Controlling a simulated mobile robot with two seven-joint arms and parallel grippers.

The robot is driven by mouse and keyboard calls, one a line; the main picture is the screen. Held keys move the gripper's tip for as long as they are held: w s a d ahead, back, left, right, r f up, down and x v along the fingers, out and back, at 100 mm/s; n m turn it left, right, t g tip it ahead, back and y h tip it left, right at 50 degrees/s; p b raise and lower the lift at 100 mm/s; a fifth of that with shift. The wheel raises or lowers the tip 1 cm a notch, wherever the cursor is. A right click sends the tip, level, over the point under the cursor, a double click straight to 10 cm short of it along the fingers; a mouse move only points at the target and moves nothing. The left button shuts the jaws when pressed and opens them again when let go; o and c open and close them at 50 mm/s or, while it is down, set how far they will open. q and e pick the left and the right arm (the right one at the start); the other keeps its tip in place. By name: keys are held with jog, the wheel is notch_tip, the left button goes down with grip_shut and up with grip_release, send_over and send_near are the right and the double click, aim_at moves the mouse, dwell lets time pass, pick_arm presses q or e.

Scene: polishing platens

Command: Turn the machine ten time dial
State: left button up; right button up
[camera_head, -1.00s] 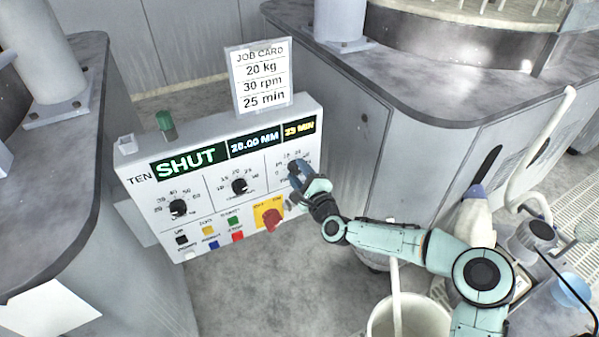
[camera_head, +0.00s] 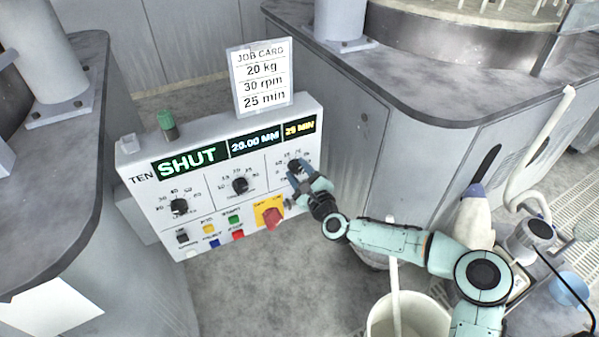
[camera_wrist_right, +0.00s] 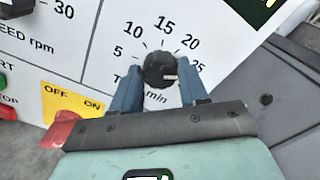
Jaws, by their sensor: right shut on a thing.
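The machine ten panel (camera_head: 150,190) is a white box with displays, three black dials and coloured buttons. The time dial (camera_wrist_right: 158,70) is a black knob in the right wrist view, with a scale marked in minutes around it. Its white mark points right, close to the 25. My right gripper (camera_head: 297,170) is at this dial, with its two blue fingers shut on the knob from both sides; it also shows in the right wrist view (camera_wrist_right: 160,76). The time display (camera_head: 299,129) seems to read 25 MIN, in small yellow characters. My left gripper is out of view.
A job card (camera_head: 261,77) above the panel reads 20 kg, 30 rpm, 25 min. A red switch (camera_head: 272,217) on a yellow OFF/ON plate sits just below the gripper. Grey machine counters (camera_head: 450,85) stand either side. A pale bucket (camera_head: 408,318) stands front right.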

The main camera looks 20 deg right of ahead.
jog(key=o, duration=1.1)
jog(key=shift+c, duration=0.2)
jog(key=shift+s, duration=0.1)
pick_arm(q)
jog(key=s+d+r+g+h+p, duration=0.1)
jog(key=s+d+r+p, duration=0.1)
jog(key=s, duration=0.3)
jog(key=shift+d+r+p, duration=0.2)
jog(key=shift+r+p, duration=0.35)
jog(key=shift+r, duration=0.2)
pick_arm(e)
jog(key=s+d, duration=0.2)
jog(key=s, duration=1.1)
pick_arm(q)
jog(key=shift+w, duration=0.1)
